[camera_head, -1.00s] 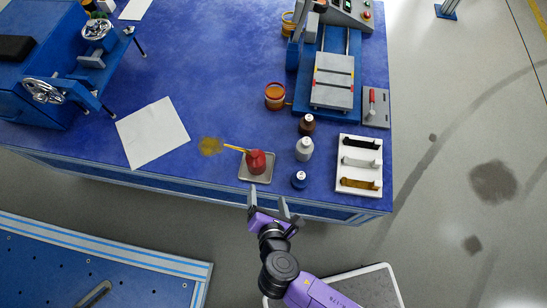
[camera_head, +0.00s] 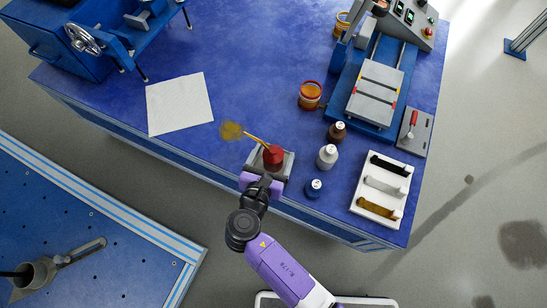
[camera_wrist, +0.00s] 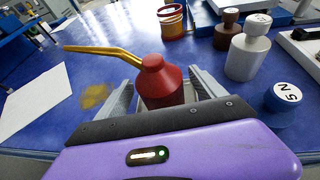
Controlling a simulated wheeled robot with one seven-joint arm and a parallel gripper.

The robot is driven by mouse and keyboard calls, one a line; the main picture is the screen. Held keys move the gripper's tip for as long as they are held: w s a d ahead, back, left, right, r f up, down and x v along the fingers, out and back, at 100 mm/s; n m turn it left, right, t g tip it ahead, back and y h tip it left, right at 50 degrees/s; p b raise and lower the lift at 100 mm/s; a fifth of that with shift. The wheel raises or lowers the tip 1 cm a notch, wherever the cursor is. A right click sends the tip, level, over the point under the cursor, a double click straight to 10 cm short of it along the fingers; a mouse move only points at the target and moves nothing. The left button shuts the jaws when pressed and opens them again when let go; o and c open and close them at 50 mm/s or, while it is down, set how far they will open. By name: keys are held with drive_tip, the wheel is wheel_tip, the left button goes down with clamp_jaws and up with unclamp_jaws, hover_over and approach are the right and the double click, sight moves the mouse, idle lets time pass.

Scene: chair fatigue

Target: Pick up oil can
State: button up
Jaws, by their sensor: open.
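The oil can (camera_head: 273,155) is a small red can with a long yellow spout pointing up-left in the head view. It stands upright on a grey tray (camera_head: 287,168) near the table's front edge. In the wrist view the can's red body (camera_wrist: 162,82) sits between the two grey fingers of my gripper (camera_wrist: 160,93). The gripper is open, with one finger to each side of the can. I cannot tell whether either finger touches the can.
A white holder (camera_head: 361,207) lies farther right. An orange-brown jar (camera_head: 310,95) is behind. An oil stain (camera_head: 231,130) and white paper (camera_head: 180,104) lie left.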

drive_tip(key=x, duration=0.3)
drive_tip(key=shift+f+b, duration=0.1)
drive_tip(key=shift+b, duration=0.25)
clamp_jaws()
